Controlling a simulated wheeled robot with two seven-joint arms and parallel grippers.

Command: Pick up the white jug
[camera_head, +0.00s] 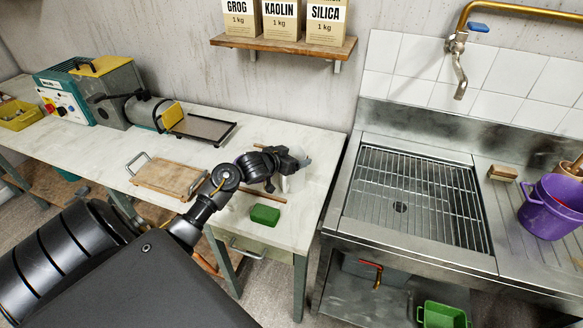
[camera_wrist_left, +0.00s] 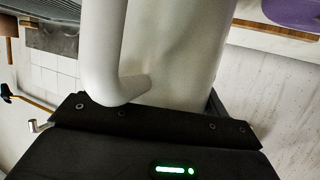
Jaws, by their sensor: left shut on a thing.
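The white jug (camera_head: 294,182) stands near the right end of the pale worktable in the head view, mostly hidden behind my left gripper (camera_head: 285,168). In the left wrist view the jug (camera_wrist_left: 185,45) fills the upper middle, with its curved handle (camera_wrist_left: 108,60) on the left. My left gripper (camera_wrist_left: 155,122) is shut on the jug, its dark jaw lying across the jug's wall. I cannot tell from these views whether the jug's base touches the table. My right gripper is out of view.
A green block (camera_head: 265,215) and a wooden board with handles (camera_head: 166,178) lie near my left arm. A machine with a tray (camera_head: 203,131) stands behind. A steel sink with a grate (camera_head: 415,200) is to the right. A shelf (camera_head: 283,45) with bags hangs above.

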